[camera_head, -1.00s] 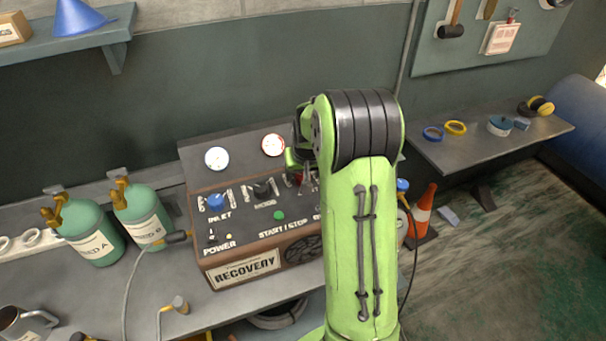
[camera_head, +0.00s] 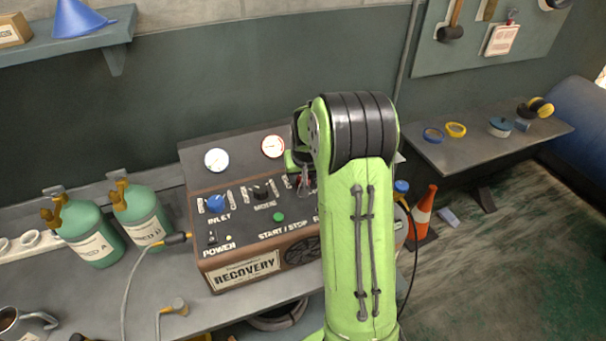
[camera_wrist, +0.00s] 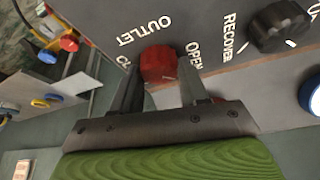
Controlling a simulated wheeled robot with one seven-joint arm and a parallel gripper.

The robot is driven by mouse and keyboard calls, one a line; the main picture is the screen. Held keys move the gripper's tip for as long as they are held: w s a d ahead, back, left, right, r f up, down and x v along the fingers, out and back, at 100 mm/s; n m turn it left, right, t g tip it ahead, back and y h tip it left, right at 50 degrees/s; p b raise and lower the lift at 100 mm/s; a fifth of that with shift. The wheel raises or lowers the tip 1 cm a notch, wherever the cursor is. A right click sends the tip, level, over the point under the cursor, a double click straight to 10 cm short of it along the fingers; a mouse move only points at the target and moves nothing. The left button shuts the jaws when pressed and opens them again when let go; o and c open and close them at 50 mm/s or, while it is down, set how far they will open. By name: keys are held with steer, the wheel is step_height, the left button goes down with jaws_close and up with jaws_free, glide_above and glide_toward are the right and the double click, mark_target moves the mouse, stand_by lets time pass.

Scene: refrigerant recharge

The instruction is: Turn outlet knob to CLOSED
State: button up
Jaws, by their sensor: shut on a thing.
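The outlet knob (camera_wrist: 158,64) is red and sits on the dark panel of the recovery machine (camera_head: 245,267). The words OUTLET and OPEN show beside it in the wrist view, and the closed label is mostly hidden by a finger. My gripper (camera_wrist: 160,82) has its two fingers on either side of the knob and is shut on it.
The black mode knob (camera_head: 261,192) and blue inlet knob (camera_head: 216,203) are on the same panel, left of my arm. Two gauges stand behind them. Green cylinders (camera_head: 143,215) stand at the left. An orange cone (camera_head: 424,212) is at the right.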

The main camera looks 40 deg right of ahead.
steer(key=m+g+h+b, duration=0.1)
steer(key=m, duration=0.3)
steer(key=shift+w+a, duration=0.1)
steer(key=shift+a, duration=0.05)
steer(key=m, duration=0.2)
steer(key=m+g+h, duration=0.1)
steer(key=m, duration=0.1)
steer(key=shift+w+m+g, duration=0.1)
steer(key=shift+m+g, duration=0.2)
steer(key=shift+m, duration=0.1)
steer(key=m+g+p, duration=0.1)
steer(key=m, duration=0.3)
steer(key=shift+w+g, duration=0.1)
steer(key=shift+g, duration=0.3)
steer(key=shift+w+m+g+p, duration=0.1)
steer(key=shift+m+g+p, duration=0.6)
steer(key=shift+m, duration=1.8)
steer(key=o, duration=1.1)
steer(key=shift+c, duration=0.2)
steer(key=p+v, duration=0.5)
steer(key=v, duration=1)
steer(key=shift+w+r, duration=0.2)
steer(key=shift+r, duration=0.2)
